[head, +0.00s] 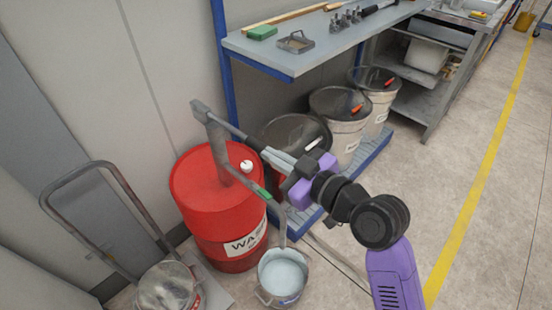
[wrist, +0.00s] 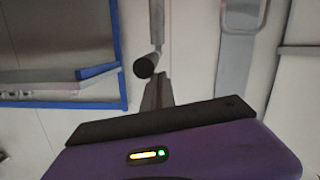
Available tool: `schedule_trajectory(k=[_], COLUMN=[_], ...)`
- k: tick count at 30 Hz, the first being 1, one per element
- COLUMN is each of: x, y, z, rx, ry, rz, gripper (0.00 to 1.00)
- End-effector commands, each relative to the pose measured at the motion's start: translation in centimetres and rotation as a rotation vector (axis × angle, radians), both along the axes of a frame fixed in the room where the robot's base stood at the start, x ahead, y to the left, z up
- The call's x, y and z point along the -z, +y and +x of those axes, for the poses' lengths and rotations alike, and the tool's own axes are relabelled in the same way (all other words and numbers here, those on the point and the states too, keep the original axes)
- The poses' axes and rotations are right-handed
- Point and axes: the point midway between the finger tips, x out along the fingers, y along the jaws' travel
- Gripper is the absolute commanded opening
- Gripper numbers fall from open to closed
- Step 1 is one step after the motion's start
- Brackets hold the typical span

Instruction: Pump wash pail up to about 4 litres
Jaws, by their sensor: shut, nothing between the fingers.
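The wash drum (head: 205,215) is red, with a partly hidden label, and stands against the wall. A grey hand pump (head: 217,150) rises from its top. The pump lever (head: 228,125) slopes down right to a dark grip, which also shows in the wrist view (wrist: 145,66). The spout (head: 279,222) bends down over the wash pail (head: 265,297), which stands on the floor with pale liquid inside. I cannot read its level. My gripper (head: 268,152) is shut and empty, its fingertips (wrist: 156,78) close to the grip's end. I cannot tell whether they touch.
A hand cart (head: 95,168) with a bucket (head: 165,287) stands left of the drum. Several lidded drums (head: 345,135) stand on a blue-edged base under a shelf (head: 300,50) with tools. The floor (head: 480,200) to the right is clear, with a yellow line.

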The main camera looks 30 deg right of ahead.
Motion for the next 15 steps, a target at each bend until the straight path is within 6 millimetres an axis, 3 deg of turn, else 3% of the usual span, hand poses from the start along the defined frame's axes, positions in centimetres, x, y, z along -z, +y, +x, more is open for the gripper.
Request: schedule_trajectory(k=[1, 6, 15], x=[0.6, 0.0, -0.8], y=[-0.5, -1.5, -2.4], z=[-1.4, -4.9, -8.2], rx=[0.006, 0.007, 0.004], ry=[0.007, 0.004, -0.001], rz=[-0.001, 0.000, 0.001], gripper=[0.00, 0.00, 0.00])
